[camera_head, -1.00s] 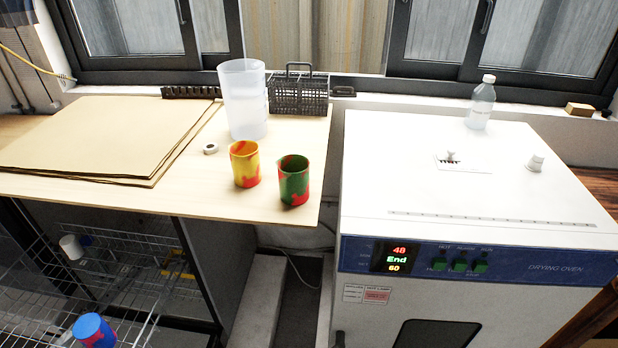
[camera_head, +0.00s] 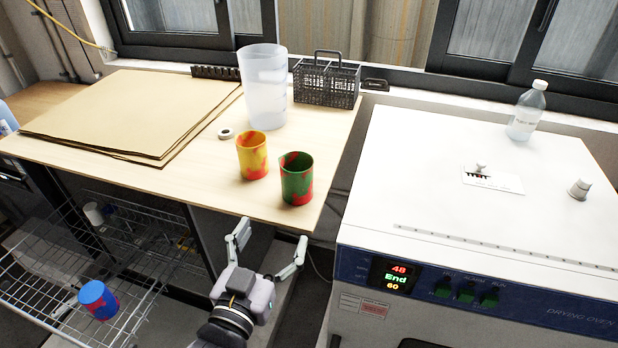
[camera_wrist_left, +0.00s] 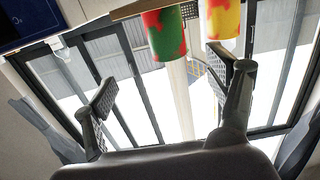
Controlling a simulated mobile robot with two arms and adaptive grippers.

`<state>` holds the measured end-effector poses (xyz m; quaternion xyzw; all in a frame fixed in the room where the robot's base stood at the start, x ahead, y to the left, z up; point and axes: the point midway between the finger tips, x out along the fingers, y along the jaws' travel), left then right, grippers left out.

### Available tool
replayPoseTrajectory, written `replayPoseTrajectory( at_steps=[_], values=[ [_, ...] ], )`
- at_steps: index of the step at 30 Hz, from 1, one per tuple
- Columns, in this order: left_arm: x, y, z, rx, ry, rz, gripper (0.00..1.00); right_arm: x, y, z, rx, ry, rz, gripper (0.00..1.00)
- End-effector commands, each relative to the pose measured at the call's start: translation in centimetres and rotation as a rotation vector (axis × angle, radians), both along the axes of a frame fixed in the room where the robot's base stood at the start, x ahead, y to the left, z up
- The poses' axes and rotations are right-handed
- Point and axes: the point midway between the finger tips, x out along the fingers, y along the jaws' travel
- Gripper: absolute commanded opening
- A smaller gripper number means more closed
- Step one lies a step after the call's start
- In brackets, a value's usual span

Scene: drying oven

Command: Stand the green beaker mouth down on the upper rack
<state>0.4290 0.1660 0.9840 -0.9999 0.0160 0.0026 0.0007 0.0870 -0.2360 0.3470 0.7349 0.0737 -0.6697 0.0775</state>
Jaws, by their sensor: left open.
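The green beaker (camera_head: 296,183) with red patches stands upright, mouth up, near the front right corner of the wooden table. It also shows in the left wrist view (camera_wrist_left: 165,34). My left gripper (camera_head: 268,250) is open and empty, below and in front of the table edge, short of the green beaker. The upper rack (camera_head: 60,262) is a wire rack pulled out at the lower left. A blue beaker (camera_head: 98,299) with red patches stands on it, closed end up. My right gripper is not in view.
A yellow beaker (camera_head: 251,160) stands just left of the green one; it shows in the left wrist view (camera_wrist_left: 223,20). Brown sheets (camera_head: 130,110) lie left. The drying oven (camera_head: 470,230) stands right.

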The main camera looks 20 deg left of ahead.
Motion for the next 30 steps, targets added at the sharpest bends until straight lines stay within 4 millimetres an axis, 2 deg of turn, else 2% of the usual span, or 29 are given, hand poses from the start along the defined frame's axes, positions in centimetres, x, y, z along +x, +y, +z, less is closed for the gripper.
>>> replayPoseTrajectory(
  at_steps=[5,18,30],
  values=[
    [1.8,0.0,0.6,0.001,-0.008,0.002,0.79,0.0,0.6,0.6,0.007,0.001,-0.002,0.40],
    [9.9,-0.2,0.5,0.002,-0.007,0.002,0.79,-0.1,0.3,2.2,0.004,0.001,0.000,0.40],
    [13.6,0.1,0.5,0.003,-0.005,0.002,0.79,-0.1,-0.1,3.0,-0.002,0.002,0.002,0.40]
  ],
)
